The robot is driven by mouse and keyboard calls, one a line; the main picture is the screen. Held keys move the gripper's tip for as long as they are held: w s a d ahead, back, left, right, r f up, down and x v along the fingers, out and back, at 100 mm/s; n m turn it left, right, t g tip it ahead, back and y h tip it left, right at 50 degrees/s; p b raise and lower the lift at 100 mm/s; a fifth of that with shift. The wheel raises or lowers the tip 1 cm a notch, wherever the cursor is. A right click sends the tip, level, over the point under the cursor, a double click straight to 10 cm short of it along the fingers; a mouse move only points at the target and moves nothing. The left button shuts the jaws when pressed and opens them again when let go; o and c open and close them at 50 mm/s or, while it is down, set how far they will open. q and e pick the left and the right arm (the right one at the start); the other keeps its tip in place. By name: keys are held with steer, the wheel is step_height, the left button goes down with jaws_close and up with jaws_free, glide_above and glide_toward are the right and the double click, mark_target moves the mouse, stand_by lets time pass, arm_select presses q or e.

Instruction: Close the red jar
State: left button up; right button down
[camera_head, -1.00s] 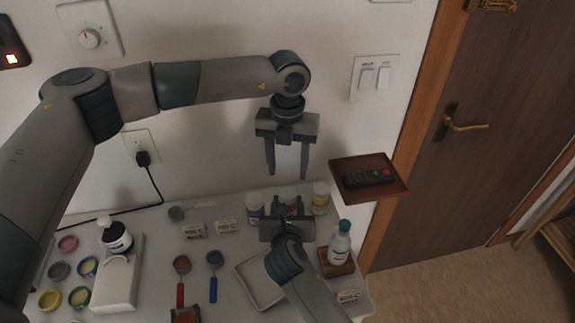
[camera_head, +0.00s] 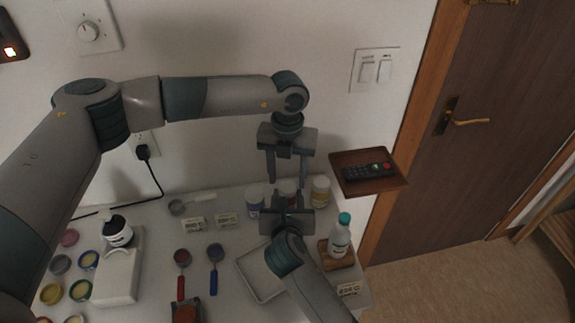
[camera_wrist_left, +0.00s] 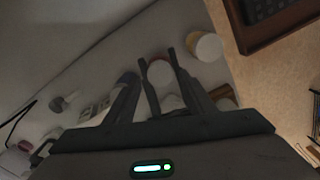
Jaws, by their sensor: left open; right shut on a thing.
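The red jar (camera_head: 287,187) stands between two other jars at the back of the table, partly hidden by both grippers. In the left wrist view its round pinkish top (camera_wrist_left: 160,72) shows between dark fingers. I cannot tell whether a lid sits on it. My right gripper (camera_head: 291,199) reaches it from the front and is shut on it. My left gripper (camera_head: 287,183) points down just above and behind the jar, open and with nothing visible between its fingers.
A blue-labelled jar (camera_head: 255,203) stands to the left and a yellow-labelled jar (camera_head: 320,192) to the right, both close. A teal-capped bottle (camera_head: 340,238) stands on a wooden block at the right. A white tray (camera_head: 246,263) lies in front. A shelf (camera_head: 395,184) holds a remote (camera_head: 367,172).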

mark_target(288, 198)
arm_select(q)
steer(key=shift+f, duration=1.2)
steer(key=c, duration=1.1)
